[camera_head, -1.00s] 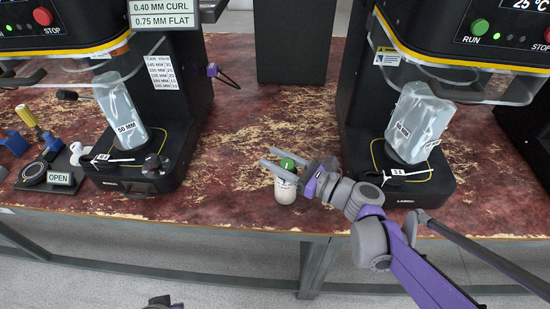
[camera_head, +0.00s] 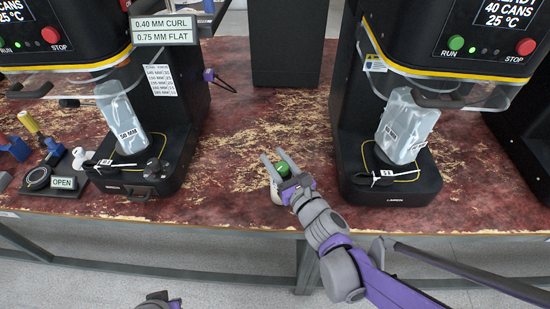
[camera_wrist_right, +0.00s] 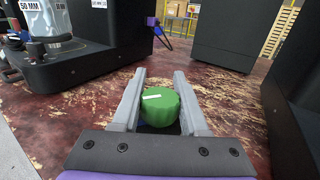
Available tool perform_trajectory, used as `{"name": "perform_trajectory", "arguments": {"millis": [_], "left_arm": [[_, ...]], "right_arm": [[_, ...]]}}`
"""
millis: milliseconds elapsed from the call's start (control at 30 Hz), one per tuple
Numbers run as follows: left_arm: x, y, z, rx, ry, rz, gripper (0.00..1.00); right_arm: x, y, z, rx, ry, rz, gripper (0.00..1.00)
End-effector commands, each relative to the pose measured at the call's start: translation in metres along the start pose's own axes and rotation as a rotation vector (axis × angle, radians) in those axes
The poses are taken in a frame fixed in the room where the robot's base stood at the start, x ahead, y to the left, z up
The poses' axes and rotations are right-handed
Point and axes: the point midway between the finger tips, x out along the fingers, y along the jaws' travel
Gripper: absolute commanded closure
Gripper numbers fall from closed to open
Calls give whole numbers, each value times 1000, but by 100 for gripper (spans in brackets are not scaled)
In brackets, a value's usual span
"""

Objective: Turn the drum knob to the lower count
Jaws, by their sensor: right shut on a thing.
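The green drum knob (camera_head: 283,168) has a white mark on its top and sits on a small white drum (camera_head: 277,193) on the worn red bench. My right gripper (camera_head: 277,163) has a finger on each side of the knob, shut on it. In the right wrist view the knob (camera_wrist_right: 160,106) lies between the two grey fingers (camera_wrist_right: 161,95), its white mark pointing roughly left to right. The arm hides much of the drum, and I cannot read a count. A grey part at the bottom edge looks like my left gripper (camera_head: 158,300); its fingers are not clear.
Black seamers stand left (camera_head: 140,187) and right (camera_head: 395,195), each with a bagged cylinder (camera_head: 406,125) on its base. A black block (camera_head: 288,45) stands behind. The bench around the knob is clear.

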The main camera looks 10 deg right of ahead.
Motion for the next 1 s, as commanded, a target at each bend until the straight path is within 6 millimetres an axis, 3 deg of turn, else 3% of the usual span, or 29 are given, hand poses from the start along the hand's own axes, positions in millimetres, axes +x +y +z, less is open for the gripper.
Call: {"name": "perform_trajectory", "arguments": {"millis": [400,433,600,1000], "left_arm": [[0,0,0,0,0,0,100],[0,0,0,0,0,0,100],[0,0,0,0,0,0,100],[-2,0,-1,0,1,0,100]], "right_arm": [[0,0,0,0,1,-6,100],[0,0,0,0,1,-6,55],[0,0,0,0,0,-6,26],[-9,-1,0,-1,-1,-6,26]]}}
